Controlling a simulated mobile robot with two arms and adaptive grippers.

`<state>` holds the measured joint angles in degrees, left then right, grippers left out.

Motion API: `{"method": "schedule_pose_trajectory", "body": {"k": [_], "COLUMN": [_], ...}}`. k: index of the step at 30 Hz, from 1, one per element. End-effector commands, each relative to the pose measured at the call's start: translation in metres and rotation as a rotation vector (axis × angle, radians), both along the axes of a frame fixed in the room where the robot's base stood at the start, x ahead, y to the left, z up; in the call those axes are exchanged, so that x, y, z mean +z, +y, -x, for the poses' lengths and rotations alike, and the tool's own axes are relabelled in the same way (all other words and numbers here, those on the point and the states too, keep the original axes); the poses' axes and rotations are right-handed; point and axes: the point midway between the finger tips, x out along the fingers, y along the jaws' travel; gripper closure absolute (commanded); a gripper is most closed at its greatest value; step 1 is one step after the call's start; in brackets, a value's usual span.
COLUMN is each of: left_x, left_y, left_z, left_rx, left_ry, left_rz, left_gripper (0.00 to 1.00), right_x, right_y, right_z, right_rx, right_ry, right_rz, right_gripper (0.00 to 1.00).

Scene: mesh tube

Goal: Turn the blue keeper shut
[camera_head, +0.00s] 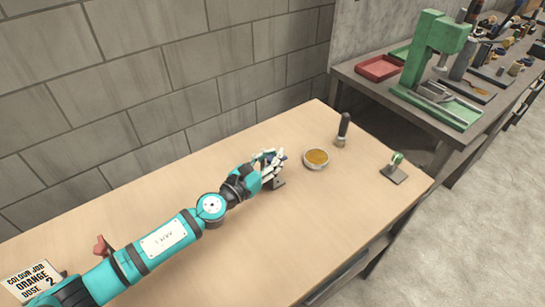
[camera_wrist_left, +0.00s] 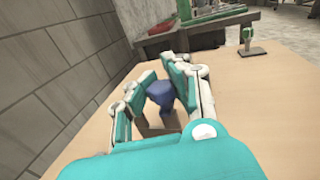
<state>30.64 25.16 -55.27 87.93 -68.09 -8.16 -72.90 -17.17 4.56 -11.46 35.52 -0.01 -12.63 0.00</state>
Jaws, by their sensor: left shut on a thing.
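The blue keeper (camera_wrist_left: 161,94) shows between the fingers of my left gripper (camera_wrist_left: 164,82) in the left wrist view. Its upper part is dark blue and it stands above a brownish base at the table. My left gripper is shut on the keeper, with a pad on either side of it. In the head view my left gripper (camera_head: 272,166) is low over the middle of the table, and its fingers hide most of the keeper; only a bit of blue shows. How far the keeper is turned cannot be told. My right gripper is not in view.
A round dish with orange contents (camera_head: 316,157) and a dark-handled brush (camera_head: 343,130) stand right of the gripper. A green keeper (camera_head: 397,159) on a dark plate is near the table's right end. A red keeper (camera_head: 102,246) and an orange-job card (camera_head: 33,281) are at left.

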Motion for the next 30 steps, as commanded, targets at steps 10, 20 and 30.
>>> {"method": "schedule_pose_trajectory", "body": {"k": [10,20,30], "left_x": [-0.002,-0.002,-0.007], "left_y": [0.0,-0.001,-0.002], "left_z": [0.003,0.004,0.003], "left_rx": [0.042,0.262,0.574], "left_ry": [0.01,0.015,0.01], "left_rz": [-0.004,-0.004,-0.006], "left_gripper": [1.0,1.0,1.0], "right_x": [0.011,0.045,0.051], "right_y": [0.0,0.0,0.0], "right_z": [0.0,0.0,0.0], "right_rx": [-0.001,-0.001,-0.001], "right_ry": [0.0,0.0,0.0], "right_rz": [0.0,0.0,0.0], "right_gripper": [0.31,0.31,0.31]}}
